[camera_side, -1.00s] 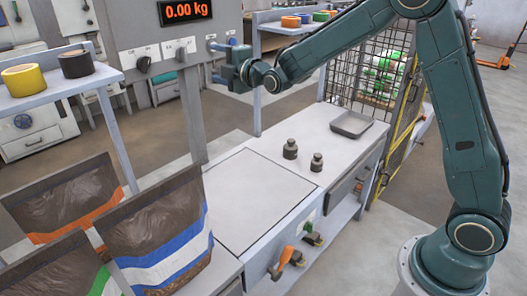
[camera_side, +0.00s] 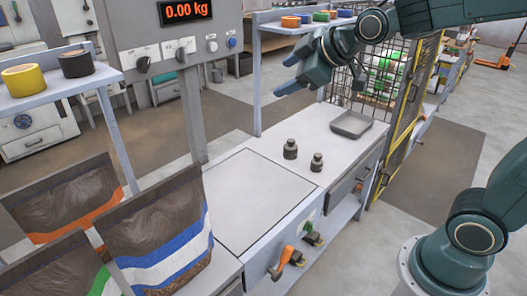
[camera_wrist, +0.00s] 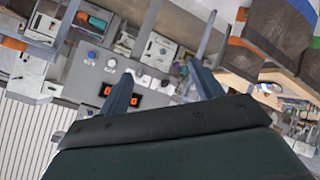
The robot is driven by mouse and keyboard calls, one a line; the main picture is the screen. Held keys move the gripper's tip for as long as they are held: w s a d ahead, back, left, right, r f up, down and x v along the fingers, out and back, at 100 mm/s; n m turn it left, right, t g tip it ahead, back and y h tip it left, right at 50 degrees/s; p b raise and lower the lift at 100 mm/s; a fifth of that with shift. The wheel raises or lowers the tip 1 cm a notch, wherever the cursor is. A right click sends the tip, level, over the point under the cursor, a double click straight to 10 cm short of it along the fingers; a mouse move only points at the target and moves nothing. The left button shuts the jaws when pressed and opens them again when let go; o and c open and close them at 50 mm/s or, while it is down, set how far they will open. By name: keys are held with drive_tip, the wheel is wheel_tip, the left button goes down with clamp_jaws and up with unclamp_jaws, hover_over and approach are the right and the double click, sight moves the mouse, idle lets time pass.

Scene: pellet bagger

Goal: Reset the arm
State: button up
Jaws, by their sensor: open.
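My gripper (camera_side: 288,75) hangs in the air above the back of the bench, to the right of the control panel. It points left and a little down in the side view. In the wrist view my gripper (camera_wrist: 160,85) shows two blue-grey fingers spread wide apart with nothing between them. Beyond the fingers, the grey control panel (camera_wrist: 90,75) with its knobs and orange display shows in the wrist view. In the side view the display (camera_side: 186,11) reads 0.00 kg.
The bench has a flat scale plate (camera_side: 255,200), two dark weights (camera_side: 290,149) (camera_side: 317,162) and a grey tray (camera_side: 351,124). Open pellet bags (camera_side: 160,235) stand at the left. A wire mesh guard (camera_side: 345,80) stands behind the bench. Tape rolls (camera_side: 77,63) sit on a shelf at left.

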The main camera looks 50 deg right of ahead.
drive_tip(key=s+f+m+g, duration=0.2)
drive_tip(key=s+f+m, duration=0.1)
drive_tip(key=s, duration=0.8)
drive_tip(key=s+f+m+g, duration=0.3)
drive_tip(key=s+m, duration=0.1)
drive_tip(key=s, duration=0.7)
drive_tip(key=shift+s+m, duration=0.3)
drive_tip(key=shift+s, duration=0.1)
